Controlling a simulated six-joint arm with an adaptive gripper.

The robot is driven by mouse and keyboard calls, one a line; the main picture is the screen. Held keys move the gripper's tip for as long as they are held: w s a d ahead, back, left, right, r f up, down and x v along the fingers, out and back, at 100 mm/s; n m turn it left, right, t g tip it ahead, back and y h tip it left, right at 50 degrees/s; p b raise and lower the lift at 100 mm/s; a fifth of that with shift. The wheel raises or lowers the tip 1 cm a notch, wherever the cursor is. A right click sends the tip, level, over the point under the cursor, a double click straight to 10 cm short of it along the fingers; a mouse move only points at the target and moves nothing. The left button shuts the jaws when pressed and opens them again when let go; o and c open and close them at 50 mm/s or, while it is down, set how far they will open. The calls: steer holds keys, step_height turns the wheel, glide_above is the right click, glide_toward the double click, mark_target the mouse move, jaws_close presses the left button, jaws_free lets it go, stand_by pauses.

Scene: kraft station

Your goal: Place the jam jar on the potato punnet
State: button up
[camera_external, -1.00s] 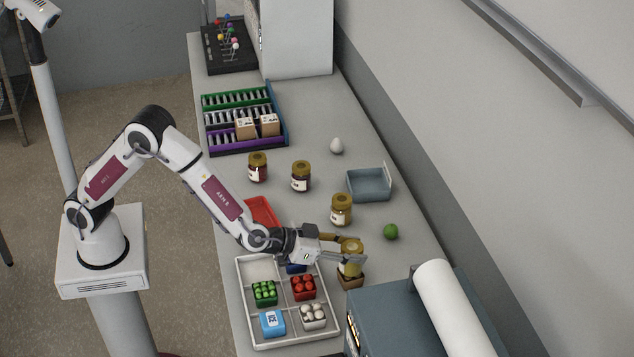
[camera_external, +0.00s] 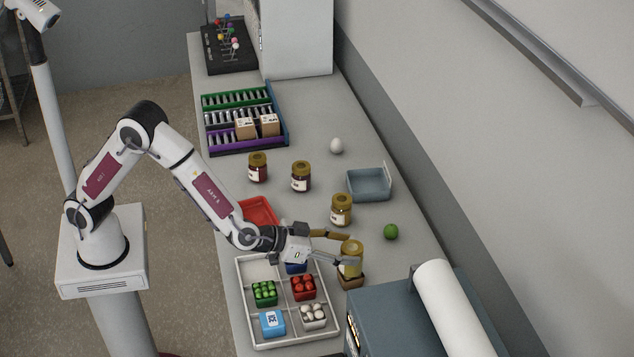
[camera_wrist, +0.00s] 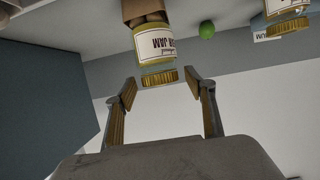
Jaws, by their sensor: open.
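A jam jar (camera_external: 350,258) with a yellow body and gold lid stands upright on the brown potato punnet (camera_external: 351,281). In the wrist view the same jar (camera_wrist: 154,46) appears upside down, resting against the punnet (camera_wrist: 143,11), where round brown potatoes show. My gripper (camera_external: 337,248) is open, its fingers just left of the jar in the outside view. In the wrist view the open fingers (camera_wrist: 161,88) are apart with nothing between them, and the jar's lid lies just beyond the tips.
Several other jam jars stand nearby, the closest (camera_external: 341,210) behind my gripper. A green lime (camera_external: 391,232) and a blue-grey bin (camera_external: 369,185) lie further back. A white divided tray (camera_external: 245,318) with punnets is below my gripper. A blue-grey machine (camera_external: 385,325) stands at the front right.

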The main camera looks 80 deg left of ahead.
steer(key=v, duration=0.9)
steer(key=shift+s+r, duration=0.15)
steer(key=shift+s, duration=0.15)
steer(key=shift+r, duration=0.1)
stand_by(0.4)
steer(key=s+a+r+m+g+h, duration=0.1)
steer(key=s+a+r+g+h, duration=0.25)
steer(key=s+a+r, duration=0.6)
steer(key=s+a+f+g+y, duration=0.1)
steer(key=s+a+g, duration=0.1)
steer(key=s+a, duration=0.6)
steer(key=s+a+f+n+g+y, duration=0.1)
steer(key=s+a+f+g+y, duration=0.1)
steer(key=s+a, duration=0.7)
steer(key=s, duration=0.7)
steer(key=shift+a+f, duration=0.25)
